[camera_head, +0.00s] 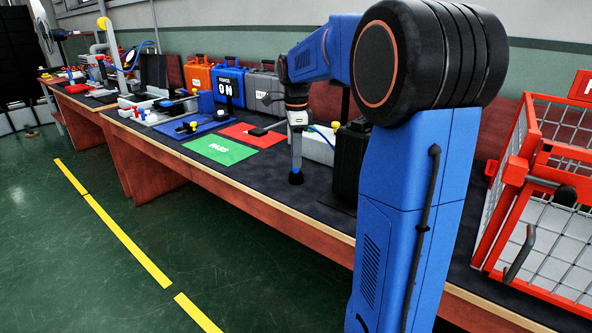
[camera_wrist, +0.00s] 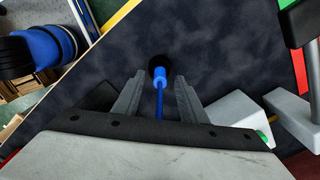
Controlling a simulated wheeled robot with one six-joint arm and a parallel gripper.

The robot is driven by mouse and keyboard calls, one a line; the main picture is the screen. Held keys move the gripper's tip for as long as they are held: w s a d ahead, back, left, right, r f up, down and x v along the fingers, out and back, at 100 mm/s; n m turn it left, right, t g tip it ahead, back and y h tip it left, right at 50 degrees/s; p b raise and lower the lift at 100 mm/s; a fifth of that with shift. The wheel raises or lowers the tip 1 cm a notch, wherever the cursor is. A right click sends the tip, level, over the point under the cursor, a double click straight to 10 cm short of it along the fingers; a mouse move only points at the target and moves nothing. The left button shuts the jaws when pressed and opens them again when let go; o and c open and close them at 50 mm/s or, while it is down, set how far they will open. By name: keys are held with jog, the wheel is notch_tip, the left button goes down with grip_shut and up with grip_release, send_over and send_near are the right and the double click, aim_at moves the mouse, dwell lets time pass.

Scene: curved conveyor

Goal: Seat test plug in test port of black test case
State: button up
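The black test case (camera_head: 349,160) stands upright on the bench, just right of my gripper in the head view and partly hidden by my arm. Its test port cannot be made out. A slim blue piece with a wide black end (camera_wrist: 158,70), apparently the test plug, shows beyond my fingers in the wrist view. The same blue and black end (camera_head: 296,177) is at the bench top in the head view. My gripper (camera_wrist: 160,78) points down, its fingers on either side of the blue piece, with gaps visible on both sides. It looks open.
A green mat (camera_head: 221,151) and a red mat (camera_head: 252,134) lie left of my gripper. A white box (camera_head: 318,147) is close behind it. Orange, blue and grey cases (camera_head: 264,92) line the back. A red wire cage (camera_head: 545,220) stands at right.

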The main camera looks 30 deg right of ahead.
jog(key=shift+f, duration=1.25)
grip_shut()
